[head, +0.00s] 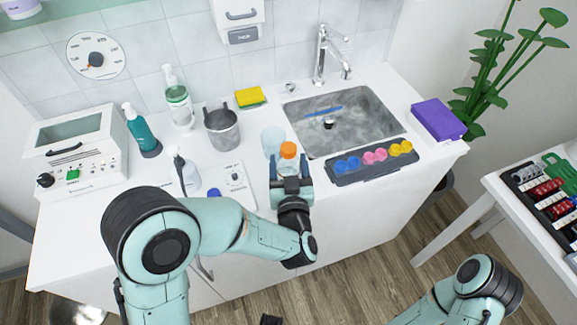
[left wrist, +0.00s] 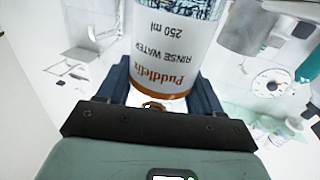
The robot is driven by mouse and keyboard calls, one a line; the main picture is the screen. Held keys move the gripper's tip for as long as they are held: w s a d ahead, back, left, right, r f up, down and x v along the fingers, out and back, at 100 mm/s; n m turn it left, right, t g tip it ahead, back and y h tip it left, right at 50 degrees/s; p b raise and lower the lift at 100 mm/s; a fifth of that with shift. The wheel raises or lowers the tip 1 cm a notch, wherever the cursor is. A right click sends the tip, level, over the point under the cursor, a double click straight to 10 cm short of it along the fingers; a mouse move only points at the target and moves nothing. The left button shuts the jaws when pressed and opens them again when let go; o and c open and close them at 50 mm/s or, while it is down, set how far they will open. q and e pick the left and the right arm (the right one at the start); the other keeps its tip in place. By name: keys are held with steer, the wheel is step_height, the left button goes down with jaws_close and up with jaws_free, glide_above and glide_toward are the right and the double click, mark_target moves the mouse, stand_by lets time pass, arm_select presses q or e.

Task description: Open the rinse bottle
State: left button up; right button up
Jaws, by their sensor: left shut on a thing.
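The rinse bottle (head: 288,164) is pale with an orange cap (head: 288,149) on top. It stands upright near the counter's front edge, left of the sink. My left gripper (head: 291,184) is shut on its body from the front. In the left wrist view the bottle (left wrist: 172,50) fills the space between the fingers of my left gripper (left wrist: 165,90), its "Puddlefix RINSE WATER 250 ml" label upside down; its cap is not clear there. I cannot tell whether the bottle touches the counter. My right arm shows at lower right; its gripper is not clearly visible.
A clear cup (head: 272,138) stands just behind the bottle.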

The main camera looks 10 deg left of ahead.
arm_select(q)
step_height(320, 180, up, 20)
steer(key=p, duration=0.3)
steer(key=shift+f+p, duration=0.15)
steer(key=shift+p, duration=0.2)
